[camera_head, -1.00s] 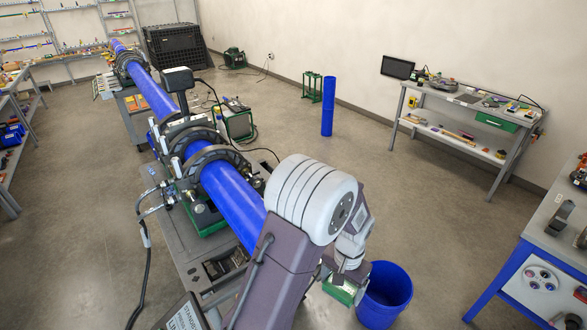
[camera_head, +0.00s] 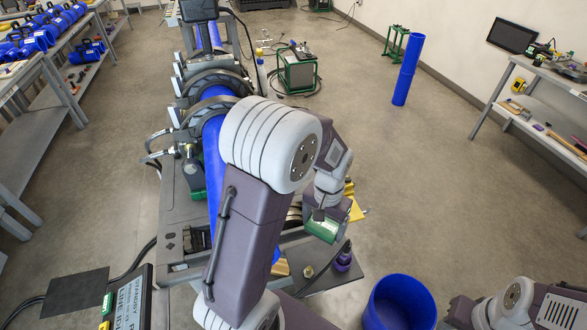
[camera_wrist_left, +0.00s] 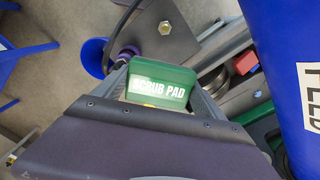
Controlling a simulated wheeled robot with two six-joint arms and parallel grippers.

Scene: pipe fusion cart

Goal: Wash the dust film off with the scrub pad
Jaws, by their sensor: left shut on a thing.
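My left gripper (camera_head: 321,217) is shut on the green scrub pad (camera_head: 322,231), right of the blue pipe (camera_head: 213,165) and apart from it. In the left wrist view the pad (camera_wrist_left: 160,84) sits between the fingers, with "SCRUB PAD" in white letters on it. The pipe (camera_wrist_left: 292,75) shows close at the right there, with part of a black-on-white label. My left arm hides part of the pipe in the head view. I cannot make out a dust film. Part of my right arm shows at the lower right; its gripper is out of frame.
A blue bucket (camera_head: 400,303) stands on the floor right of the cart. Dark clamp rings (camera_head: 212,85) surround the pipe. A small purple-based item (camera_head: 343,260) sits on the cart's edge. A labelled panel (camera_head: 130,300) is at the lower left.

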